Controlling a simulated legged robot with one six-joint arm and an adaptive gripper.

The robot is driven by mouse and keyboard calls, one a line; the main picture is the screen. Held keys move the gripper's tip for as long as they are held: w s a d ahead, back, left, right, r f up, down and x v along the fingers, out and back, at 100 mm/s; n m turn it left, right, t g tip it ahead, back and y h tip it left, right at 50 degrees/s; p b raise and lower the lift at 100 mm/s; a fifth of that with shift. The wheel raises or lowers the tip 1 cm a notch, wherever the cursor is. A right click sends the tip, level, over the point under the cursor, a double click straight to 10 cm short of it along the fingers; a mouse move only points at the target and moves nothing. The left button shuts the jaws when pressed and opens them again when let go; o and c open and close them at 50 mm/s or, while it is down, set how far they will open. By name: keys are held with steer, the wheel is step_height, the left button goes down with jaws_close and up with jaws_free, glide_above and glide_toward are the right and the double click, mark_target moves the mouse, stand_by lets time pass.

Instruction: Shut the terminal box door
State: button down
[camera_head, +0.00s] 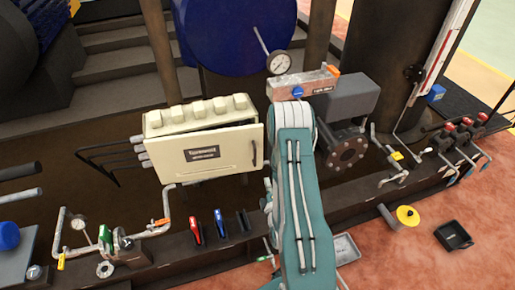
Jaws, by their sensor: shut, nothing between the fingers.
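The cream terminal box (198,116) stands left of centre, with rounded knobs along its top and grey conduits on its left side. Its door (225,162) faces me, with a dark label plate and a dark handle (253,153) near the right edge. The door is slightly ajar: a dark gap shows along its top and widens to the right. My teal arm rises from the bottom centre, just right of the door. My gripper does not show; I cannot see whether it touches the door.
A pressure gauge (279,62) and a grey block (346,97) stand behind and right of my arm. A pipe flange (346,152) lies right of it. Valves and coloured handles (195,229) line the front beam. Red floor is open at lower right, around a black tray (454,236).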

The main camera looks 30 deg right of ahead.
mark_target(258, 150)
steer(key=x, duration=1.4)
steer(key=shift+w+d, duration=0.1)
steer(key=shift+d, duration=0.05)
